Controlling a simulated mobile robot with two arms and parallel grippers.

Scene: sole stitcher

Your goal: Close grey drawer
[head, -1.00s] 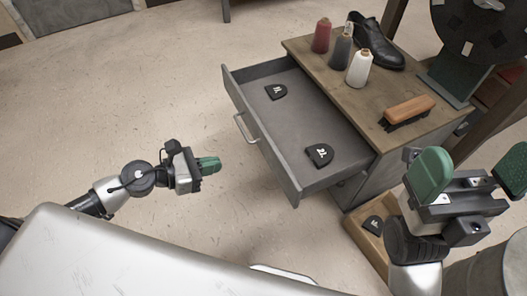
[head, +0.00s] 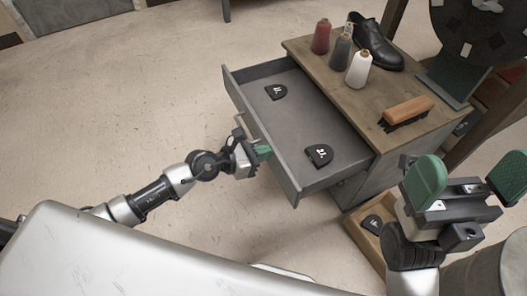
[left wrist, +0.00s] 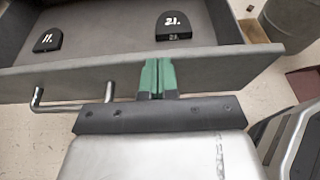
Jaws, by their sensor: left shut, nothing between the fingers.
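The grey drawer (head: 300,114) is pulled far out of the wooden-topped cabinet in the head view. Two black heel pieces lie in it, marked 11 (head: 276,91) and 21 (head: 319,155). My left gripper (head: 263,152) is shut and empty, with its green fingertips at the drawer's front panel. In the left wrist view the fingertips (left wrist: 158,75) overlap the front panel (left wrist: 220,72), to the right of the metal handle (left wrist: 75,105). I cannot tell whether they touch it. My right gripper (head: 466,180) is open and empty, in front of the cabinet's right side.
The cabinet top (head: 345,92) holds three thread spools, a black shoe (head: 376,42) and a brush (head: 406,111). Floor left of the grey drawer is clear.

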